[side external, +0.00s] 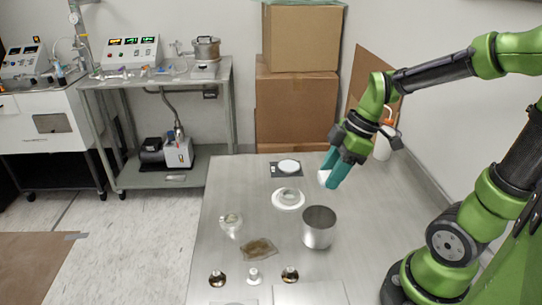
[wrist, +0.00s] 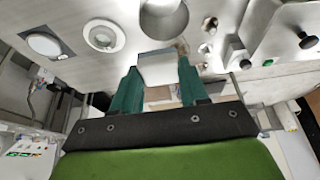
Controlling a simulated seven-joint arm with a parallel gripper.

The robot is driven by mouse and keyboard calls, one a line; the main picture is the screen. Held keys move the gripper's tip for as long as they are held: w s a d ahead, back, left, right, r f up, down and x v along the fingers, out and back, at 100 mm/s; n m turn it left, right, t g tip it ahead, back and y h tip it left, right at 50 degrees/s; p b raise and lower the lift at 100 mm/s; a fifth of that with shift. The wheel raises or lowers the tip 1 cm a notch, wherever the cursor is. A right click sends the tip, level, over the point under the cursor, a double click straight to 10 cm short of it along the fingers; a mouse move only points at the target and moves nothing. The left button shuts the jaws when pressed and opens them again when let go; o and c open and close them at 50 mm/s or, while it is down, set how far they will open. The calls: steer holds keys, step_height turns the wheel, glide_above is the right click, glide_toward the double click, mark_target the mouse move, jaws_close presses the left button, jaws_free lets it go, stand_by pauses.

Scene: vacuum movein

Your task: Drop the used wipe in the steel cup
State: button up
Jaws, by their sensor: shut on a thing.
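My gripper (side external: 333,172) has teal fingers and is shut on a small white wipe (side external: 323,177), above the table and behind the cup. In the wrist view the wipe (wrist: 157,69) is a pale square between the two fingertips (wrist: 158,74). The steel cup (side external: 319,233) stands upright and open on the table, nearer the camera than the gripper and lower. It also shows at the top of the wrist view (wrist: 163,20), partly cut off by the frame edge. The wipe is apart from the cup.
A white ring-shaped piece (side external: 288,199) and a white disc on a dark plate (side external: 288,166) lie behind the cup. A small glass vessel (side external: 231,223) and a brownish sheet (side external: 258,248) lie left of it. Black-topped knobs (side external: 290,275) stand in front. A white bottle (side external: 384,143) stands behind my arm.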

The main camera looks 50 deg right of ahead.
steer(key=shift+f, duration=2.15)
steer(key=o, duration=1)
steer(key=shift+r, duration=0.15)
steer(key=v, duration=1.6)
steer(key=shift+d+r, duration=0.1)
steer(key=shift+r, duration=0.2)
